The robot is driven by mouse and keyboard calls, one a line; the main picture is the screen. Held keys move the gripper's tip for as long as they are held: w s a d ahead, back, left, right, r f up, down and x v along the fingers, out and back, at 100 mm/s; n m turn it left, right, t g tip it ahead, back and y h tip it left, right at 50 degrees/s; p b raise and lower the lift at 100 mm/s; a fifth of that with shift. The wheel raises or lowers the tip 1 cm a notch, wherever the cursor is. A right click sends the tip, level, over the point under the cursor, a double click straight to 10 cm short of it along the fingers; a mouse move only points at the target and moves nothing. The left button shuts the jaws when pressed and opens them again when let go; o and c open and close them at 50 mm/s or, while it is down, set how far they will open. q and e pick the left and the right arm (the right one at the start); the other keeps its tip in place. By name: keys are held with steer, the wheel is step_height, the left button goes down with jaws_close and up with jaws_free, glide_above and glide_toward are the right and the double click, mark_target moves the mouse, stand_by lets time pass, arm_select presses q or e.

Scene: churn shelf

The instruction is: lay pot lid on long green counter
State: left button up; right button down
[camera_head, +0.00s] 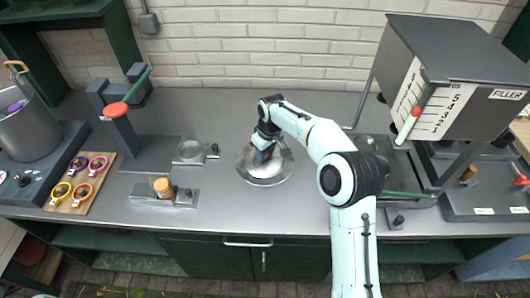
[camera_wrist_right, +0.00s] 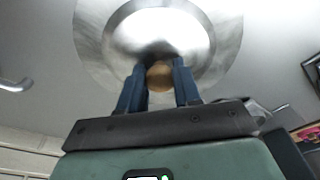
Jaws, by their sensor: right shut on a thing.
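The pot lid (camera_head: 264,178) is a round shiny metal disc with a domed middle, over the middle of the long green counter. The counter has a bare grey top (camera_head: 230,115) and green cabinets below. My right gripper (camera_head: 263,155) reaches down onto the lid from the right. In the right wrist view its blue fingers (camera_wrist_right: 160,85) are shut on the lid's round wooden knob (camera_wrist_right: 160,75), with the metal lid (camera_wrist_right: 160,30) beyond. The lid looks level and on or very close to the countertop; I cannot tell if it touches. My left gripper is out of view.
A large pot (camera_head: 27,128) stands at far left. The filler machine (camera_head: 450,80) stands right. Counter behind the lid is clear.

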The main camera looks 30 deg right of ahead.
mark_target(268, 162)
steer(key=c, duration=0.8)
jaws_free()
steer(key=shift+f, duration=0.15)
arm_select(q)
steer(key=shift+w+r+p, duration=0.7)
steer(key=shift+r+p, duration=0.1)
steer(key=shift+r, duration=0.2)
arm_select(e)
steer(key=r, duration=0.4)
steer(key=s+r, duration=0.1)
steer(key=r, duration=0.7)
steer(key=shift+s+d+r, duration=0.15)
steer(key=shift+s+d, duration=0.05)
steer(key=shift+s, duration=0.2)
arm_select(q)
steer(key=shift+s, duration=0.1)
